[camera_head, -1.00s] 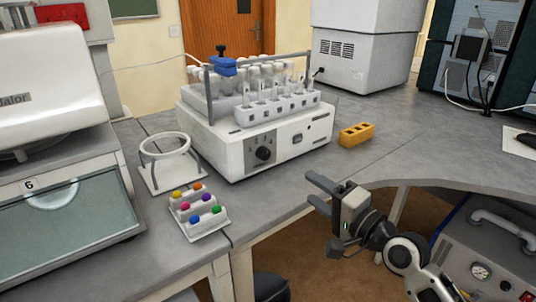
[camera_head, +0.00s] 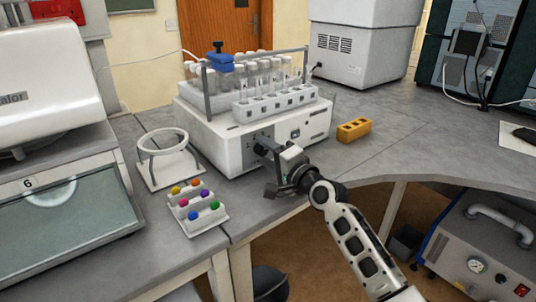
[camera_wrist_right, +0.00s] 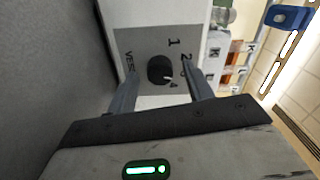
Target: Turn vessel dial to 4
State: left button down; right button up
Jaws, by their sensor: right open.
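The vessel dial (camera_wrist_right: 160,70) is a black round knob on a grey panel with printed numbers on the front of the white dissolution machine (camera_head: 215,148). In the right wrist view it sits between the two fingers of my right gripper (camera_head: 265,165), with a visible gap on each side. The gripper is open and close in front of the panel. A small white mark shows at the knob's lower right, near the 4, but its exact setting is hard to read. In the head view my right gripper hides the dial. My left gripper is not in view.
A yellow block with holes (camera_head: 354,130) lies on the bench right of the machine. A white ring stand (camera_head: 165,180) and a rack with coloured caps (camera_head: 199,215) stand to its left. Tubes and a blue clamp (camera_head: 219,60) are on top of the machine.

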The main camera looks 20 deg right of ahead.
jog(key=c, duration=1)
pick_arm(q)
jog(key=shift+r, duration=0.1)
pick_arm(e)
jog(key=shift+o, duration=0.2)
